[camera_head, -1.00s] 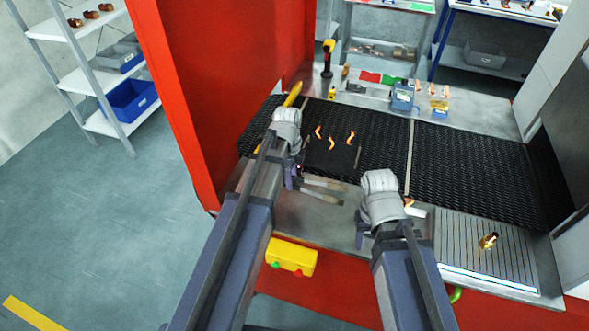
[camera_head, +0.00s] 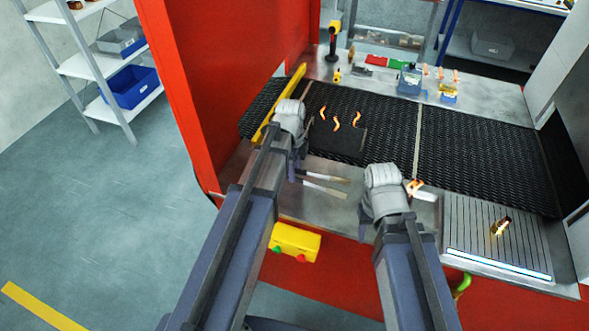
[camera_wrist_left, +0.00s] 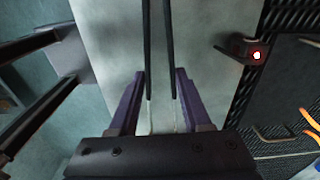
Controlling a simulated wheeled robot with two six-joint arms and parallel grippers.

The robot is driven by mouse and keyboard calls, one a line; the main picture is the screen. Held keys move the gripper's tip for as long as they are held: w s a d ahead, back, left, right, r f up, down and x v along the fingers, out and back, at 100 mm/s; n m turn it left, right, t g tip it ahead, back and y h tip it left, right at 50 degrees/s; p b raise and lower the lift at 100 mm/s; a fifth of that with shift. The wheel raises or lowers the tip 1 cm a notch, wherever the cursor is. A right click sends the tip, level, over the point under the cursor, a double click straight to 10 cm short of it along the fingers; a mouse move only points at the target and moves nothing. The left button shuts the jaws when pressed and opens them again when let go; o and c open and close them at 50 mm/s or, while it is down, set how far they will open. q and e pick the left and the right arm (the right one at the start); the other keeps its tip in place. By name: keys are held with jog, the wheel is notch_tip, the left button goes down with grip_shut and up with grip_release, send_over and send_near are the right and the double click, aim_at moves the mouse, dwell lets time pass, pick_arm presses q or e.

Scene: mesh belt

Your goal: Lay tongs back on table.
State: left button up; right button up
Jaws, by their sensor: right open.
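The tongs (camera_head: 322,185) show as two long, slightly spread arms with pale sides and brownish ends, over the metal table (camera_head: 305,205) in front of the belt. My left gripper (camera_head: 300,173) is at their left end. In the left wrist view the tongs (camera_wrist_left: 160,60) run as two dark bars between the purple fingers of my left gripper (camera_wrist_left: 160,80), which are shut on them. Whether the tongs touch the table cannot be told. My right gripper (camera_head: 402,192) is open, over the table's front part; its fingers are mostly hidden by its wrist.
The black mesh belt (camera_head: 465,155) runs behind the tongs, with several glowing orange pieces (camera_head: 337,124) at a dark plate. A grooved tray (camera_head: 475,240) with a brass piece (camera_head: 501,225) lies at right. A yellow button box (camera_head: 296,242) is on the front. A red wall (camera_head: 230,80) stands at left.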

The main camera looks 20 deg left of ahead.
pick_arm(q)
jog(key=shift+f+b, duration=1.55)
jog(key=shift+f, duration=0.35)
jog(key=o, duration=0.6)
jog(key=shift+r, duration=0.15)
jog(key=r+p, duration=0.3)
jog(key=p, duration=0.1)
jog(key=r+p, duration=0.4)
jog(key=shift+a+r, duration=0.2)
jog(key=shift+r, duration=0.1)
